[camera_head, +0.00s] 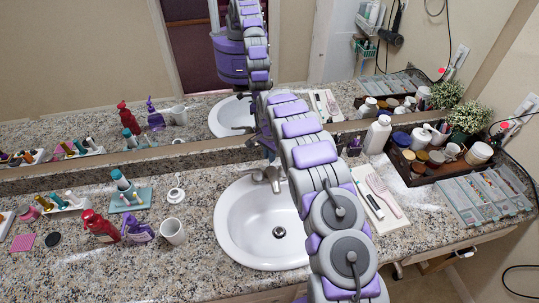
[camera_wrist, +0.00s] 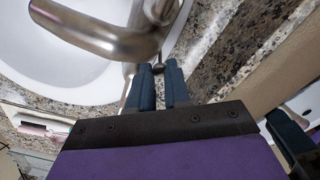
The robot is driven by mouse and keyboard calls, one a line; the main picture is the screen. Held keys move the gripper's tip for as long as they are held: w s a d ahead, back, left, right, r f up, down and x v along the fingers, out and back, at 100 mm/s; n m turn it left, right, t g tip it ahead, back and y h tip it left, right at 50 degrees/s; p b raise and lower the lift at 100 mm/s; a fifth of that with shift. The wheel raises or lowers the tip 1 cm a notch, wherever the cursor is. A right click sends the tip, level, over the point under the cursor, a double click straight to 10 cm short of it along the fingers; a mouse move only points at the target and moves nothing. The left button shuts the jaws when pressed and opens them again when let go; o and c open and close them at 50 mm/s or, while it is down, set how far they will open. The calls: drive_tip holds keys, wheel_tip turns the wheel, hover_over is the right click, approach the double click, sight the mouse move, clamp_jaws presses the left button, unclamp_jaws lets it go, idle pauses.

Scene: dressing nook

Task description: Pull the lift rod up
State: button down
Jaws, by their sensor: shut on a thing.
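The steel faucet (camera_wrist: 105,38) arches over the white sink (camera_wrist: 60,75) in the wrist view; it also shows behind the basin in the head view (camera_head: 273,178). The thin lift rod (camera_wrist: 159,67) with its small dark knob stands behind the faucet. My gripper (camera_wrist: 158,70) has its two dark blue fingers closed around the knob end, one on each side. The rod's lower part is hidden by the faucet and fingers. In the head view my arm covers much of the faucet area, so the rod cannot be made out there.
A mirror (camera_head: 190,140) rises right behind the sink. Left of the basin are a white cup (camera_head: 173,232), a red bottle (camera_head: 98,226) and a purple bottle (camera_head: 137,228). On the right are a white bottle (camera_head: 377,136), a dark tray (camera_head: 420,178) and a clear organizer (camera_head: 465,205).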

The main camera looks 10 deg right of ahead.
drive_tip(key=shift+w+r+p, duration=0.1)
drive_tip(key=shift+r+p, duration=0.55)
drive_tip(key=shift+r, duration=0.7)
drive_tip(key=c, duration=1.3)
unclamp_jaws()
drive_tip(key=shift+c, duration=0.2)
drive_tip(key=shift+o, duration=1.3)
wheel_tip(320, 180, up, 17)
drive_tip(key=p, duration=0.2)
